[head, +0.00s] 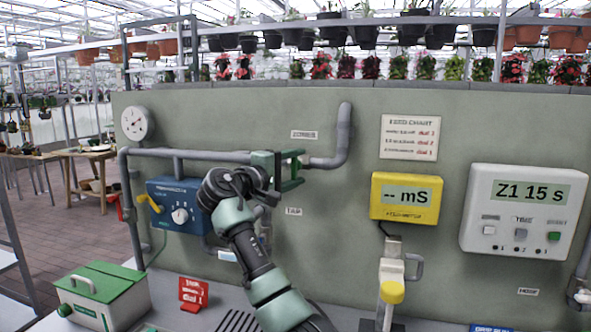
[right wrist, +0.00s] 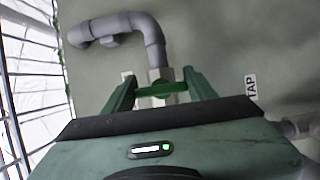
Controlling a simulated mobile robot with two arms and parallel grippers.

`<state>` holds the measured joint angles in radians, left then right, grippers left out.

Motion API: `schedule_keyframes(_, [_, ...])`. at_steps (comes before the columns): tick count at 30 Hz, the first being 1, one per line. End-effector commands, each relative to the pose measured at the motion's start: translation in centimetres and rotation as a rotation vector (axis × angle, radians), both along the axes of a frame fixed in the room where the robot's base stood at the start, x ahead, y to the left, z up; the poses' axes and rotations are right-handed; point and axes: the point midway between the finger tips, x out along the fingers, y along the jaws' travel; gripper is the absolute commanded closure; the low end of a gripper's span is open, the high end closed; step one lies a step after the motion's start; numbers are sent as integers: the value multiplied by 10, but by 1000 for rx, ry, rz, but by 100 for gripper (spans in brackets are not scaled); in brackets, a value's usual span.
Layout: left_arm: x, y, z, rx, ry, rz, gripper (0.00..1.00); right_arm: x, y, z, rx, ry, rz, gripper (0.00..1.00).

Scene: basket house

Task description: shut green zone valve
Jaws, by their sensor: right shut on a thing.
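My right gripper (head: 291,170) is at the grey pipe on the panel, just left of where the pipe bends upward. The gripper is shut on this handle. In the right wrist view the handle lies crosswise to the pipe. In the head view my gripper and arm largely hide the valve. My left gripper is not in view.
A blue box with a dial (head: 179,214) is left of my arm. A yellow meter (head: 405,199) and a white timer (head: 524,212) hang to the right. A green-lidded box (head: 103,295) and a red sign (head: 194,291) stand on the bench.

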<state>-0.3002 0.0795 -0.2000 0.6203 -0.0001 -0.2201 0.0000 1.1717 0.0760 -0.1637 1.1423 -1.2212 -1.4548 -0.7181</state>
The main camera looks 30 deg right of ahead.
Motion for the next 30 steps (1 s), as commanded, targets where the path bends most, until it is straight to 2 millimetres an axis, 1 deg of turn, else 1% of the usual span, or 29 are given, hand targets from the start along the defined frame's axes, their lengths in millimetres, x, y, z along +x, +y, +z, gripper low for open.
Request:
schedule_keyframes(1, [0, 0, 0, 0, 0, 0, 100, 0, 0, -3, 9, 0, 0, 84])
schedule_keyframes(10, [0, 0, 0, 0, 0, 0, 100, 0, 0, -4, 10, -1, 0, 84])
schedule_keyframes(11, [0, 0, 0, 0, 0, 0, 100, 0, 0, -4, 9, 0, 0, 38])
schedule_keyframes(12, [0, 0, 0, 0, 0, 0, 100, 0, 0, -3, 9, 0, 0, 27])
schedule_keyframes(13, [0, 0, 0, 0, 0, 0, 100, 0, 0, -3, 9, 0, 0, 22])
schedule_keyframes(23, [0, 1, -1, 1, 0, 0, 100, 0, 2, -2, 4, -2, 0, 22])
schedule_keyframes(26, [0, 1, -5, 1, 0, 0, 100, -3, 11, -3, 3, -3, 2, 22])
schedule_keyframes(30, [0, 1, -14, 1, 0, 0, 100, -10, 34, -4, 5, -4, 4, 22])
